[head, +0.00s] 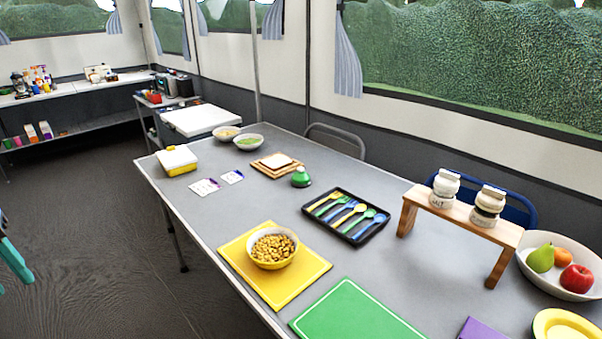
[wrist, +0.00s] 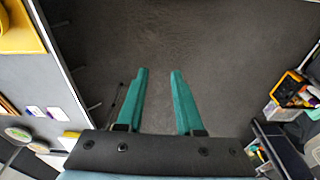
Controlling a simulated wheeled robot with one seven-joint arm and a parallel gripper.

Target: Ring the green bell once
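The green bell (head: 300,177) stands upright on the grey table (head: 190,222), between the wooden board with bread and the black cutlery tray. It has a dark base and a pale top. My gripper (wrist: 158,72) shows in the wrist view with its two teal fingers apart and nothing between them, over the dark floor beside the table. In the head view only a teal part of it shows at the far left edge, well away from the bell. I cannot make out the bell in the wrist view.
Around the bell are the cutlery tray (head: 346,238), a bread board (head: 268,171) and cards (head: 205,187). Nearer are a yellow board (head: 236,254) with a snack bowl (head: 273,264) and a green board (head: 345,315). A wooden stand (head: 408,213) holds jars. Floor left of the table is clear.

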